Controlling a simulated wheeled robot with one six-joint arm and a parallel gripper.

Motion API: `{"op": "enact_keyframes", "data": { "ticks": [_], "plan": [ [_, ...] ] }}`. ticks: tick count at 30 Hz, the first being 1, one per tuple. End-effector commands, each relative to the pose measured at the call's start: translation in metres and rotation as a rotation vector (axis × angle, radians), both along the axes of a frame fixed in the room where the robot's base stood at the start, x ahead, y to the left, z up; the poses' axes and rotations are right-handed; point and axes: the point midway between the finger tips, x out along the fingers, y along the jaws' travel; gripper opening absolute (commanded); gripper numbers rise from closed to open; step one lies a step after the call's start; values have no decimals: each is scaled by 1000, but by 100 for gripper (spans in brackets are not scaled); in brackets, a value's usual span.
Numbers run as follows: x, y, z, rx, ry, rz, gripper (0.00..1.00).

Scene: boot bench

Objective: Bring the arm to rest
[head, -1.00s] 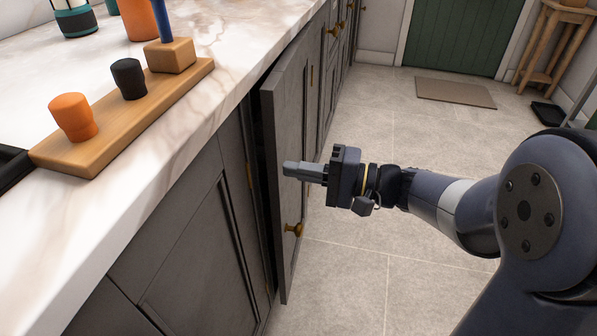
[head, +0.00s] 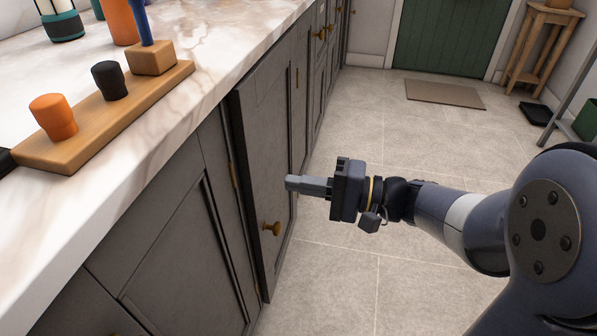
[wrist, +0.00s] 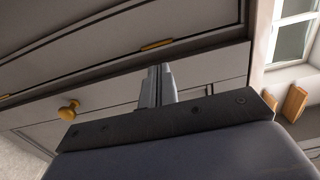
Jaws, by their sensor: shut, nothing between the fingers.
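My gripper (head: 291,183) is shut and empty. In the head view it points left, in front of a dark grey cabinet door (head: 262,130) that stands partly open with a brass knob (head: 271,228). The fingertips overlap the door's edge in the picture; I cannot tell whether they touch it. In the wrist view the closed fingers (wrist: 157,75) point at grey cabinet fronts, with a brass knob (wrist: 68,110) to their left.
The marble counter (head: 215,60) runs along the left. On it a wooden board (head: 90,130) holds an orange piece (head: 53,117) and a black piece (head: 109,80). Tiled floor is free around my arm. A mat (head: 445,93) and wooden stool (head: 540,50) are farther back.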

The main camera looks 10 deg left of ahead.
Motion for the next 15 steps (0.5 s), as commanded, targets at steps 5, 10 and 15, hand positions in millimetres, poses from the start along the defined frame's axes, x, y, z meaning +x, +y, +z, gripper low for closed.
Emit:
{"op": "enact_keyframes", "data": {
  "ticks": [5,10,15],
  "plan": [
    [-33,-6,3,-1,-1,-3,0],
    [-57,-10,2,0,0,-2,0],
    [-68,-12,1,0,-1,-2,0]
  ]
}}
